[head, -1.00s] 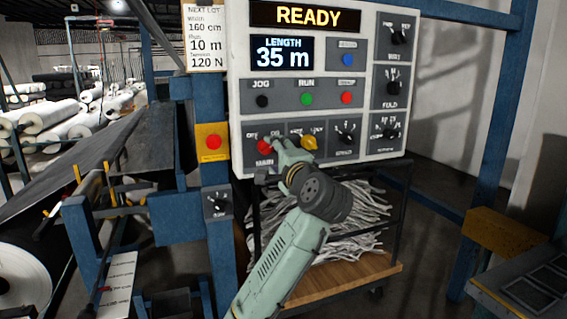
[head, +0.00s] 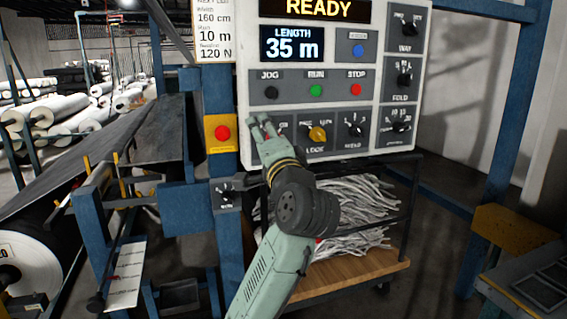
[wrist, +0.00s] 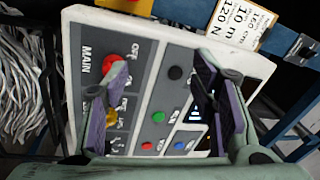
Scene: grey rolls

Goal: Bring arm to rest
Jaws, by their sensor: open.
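My gripper (head: 260,122) is open and empty, in front of the lower left of the control panel (head: 310,161). In the wrist view my gripper (wrist: 165,95) has its two fingers spread, with the panel face showing between them. My arm (head: 265,275) rises from the bottom of the head view. Whether the fingers touch the panel I cannot tell.
The panel's display reads READY and 35 m. The yellow LOCK knob (head: 318,133) is right of my gripper. A red button on a yellow box (head: 222,133) and a blue post are left. Below, a wooden cart shelf (head: 345,279) holds grey strands (head: 355,215). White rolls (head: 45,115) lie far left.

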